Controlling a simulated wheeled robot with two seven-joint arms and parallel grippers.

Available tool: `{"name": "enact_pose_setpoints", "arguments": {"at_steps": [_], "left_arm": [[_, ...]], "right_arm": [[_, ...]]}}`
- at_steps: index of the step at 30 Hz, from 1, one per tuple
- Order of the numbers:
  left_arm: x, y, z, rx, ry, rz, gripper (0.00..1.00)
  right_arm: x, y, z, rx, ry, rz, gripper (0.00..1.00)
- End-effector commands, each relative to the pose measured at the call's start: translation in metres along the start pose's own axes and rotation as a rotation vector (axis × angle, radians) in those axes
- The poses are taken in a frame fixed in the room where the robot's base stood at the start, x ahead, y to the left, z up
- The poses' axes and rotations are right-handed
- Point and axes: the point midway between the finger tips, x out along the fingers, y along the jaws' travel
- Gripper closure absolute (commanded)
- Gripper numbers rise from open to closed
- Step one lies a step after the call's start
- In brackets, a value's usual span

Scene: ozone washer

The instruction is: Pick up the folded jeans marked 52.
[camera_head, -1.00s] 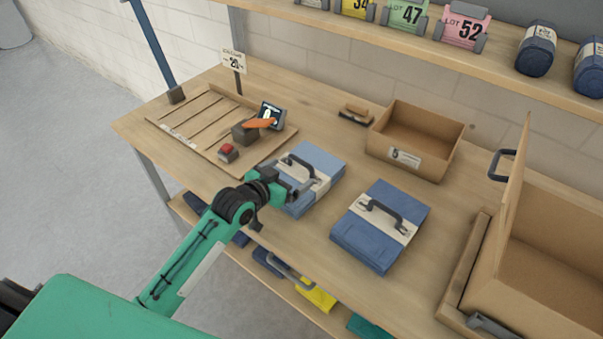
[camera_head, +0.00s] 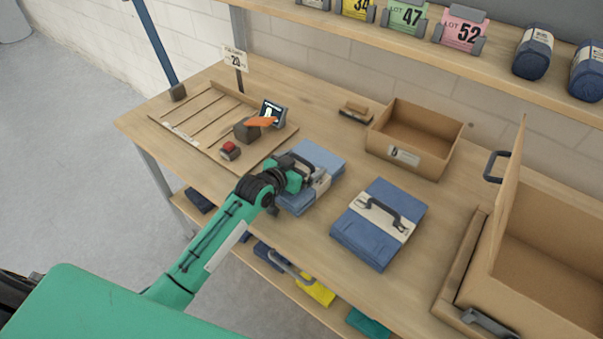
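Two folded jeans with pale bands and dark handles lie on the wooden table. The lighter blue folded jeans (camera_head: 322,156) are on the left, partly covered by my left gripper. The darker blue folded jeans (camera_head: 372,232) lie to their right, fully visible and untouched. I cannot read a number on either band. My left gripper (camera_head: 317,177) is at the band and handle of the lighter jeans. Its fingers are too small and hidden to tell whether they are open, or whether they hold the handle. My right gripper is not in view.
A pink card reading LOT 52 (camera_head: 461,32) hangs on the shelf. An open cardboard box (camera_head: 412,165) stands behind the jeans, and a larger box (camera_head: 550,232) stands at right. A slatted board (camera_head: 187,139) with a small device lies at left. Bare table separates the jeans.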

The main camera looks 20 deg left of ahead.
Motion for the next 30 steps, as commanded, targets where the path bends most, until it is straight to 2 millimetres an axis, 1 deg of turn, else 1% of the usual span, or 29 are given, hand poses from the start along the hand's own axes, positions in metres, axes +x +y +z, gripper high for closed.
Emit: {"name": "enact_pose_setpoints", "arguments": {"at_steps": [1,7,8,15,20,23,26,30], "left_arm": [[0.0,0.0,0.0,0.0,0.0,0.0,0.12],[0.0,0.0,0.0,0.0,0.0,0.0,0.51],[0.0,0.0,-0.002,0.0,0.004,0.0,0.53],[-0.001,0.0,-0.003,0.0,0.004,0.0,0.53],[-0.003,0.0,-0.011,0.001,0.006,0.0,0.53],[-0.006,0.0,-0.024,0.001,0.008,0.0,0.53],[-0.013,-0.001,-0.045,0.003,0.011,-0.001,0.53],[-0.025,-0.001,-0.084,0.004,0.012,-0.001,0.53]], "right_arm": [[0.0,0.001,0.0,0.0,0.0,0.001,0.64],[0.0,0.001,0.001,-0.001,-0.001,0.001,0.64],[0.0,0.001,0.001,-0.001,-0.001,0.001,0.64],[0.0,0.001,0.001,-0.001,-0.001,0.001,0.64],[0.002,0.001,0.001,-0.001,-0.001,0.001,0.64],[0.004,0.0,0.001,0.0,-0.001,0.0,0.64],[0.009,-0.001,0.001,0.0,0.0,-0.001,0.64],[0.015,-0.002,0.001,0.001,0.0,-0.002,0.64]]}}
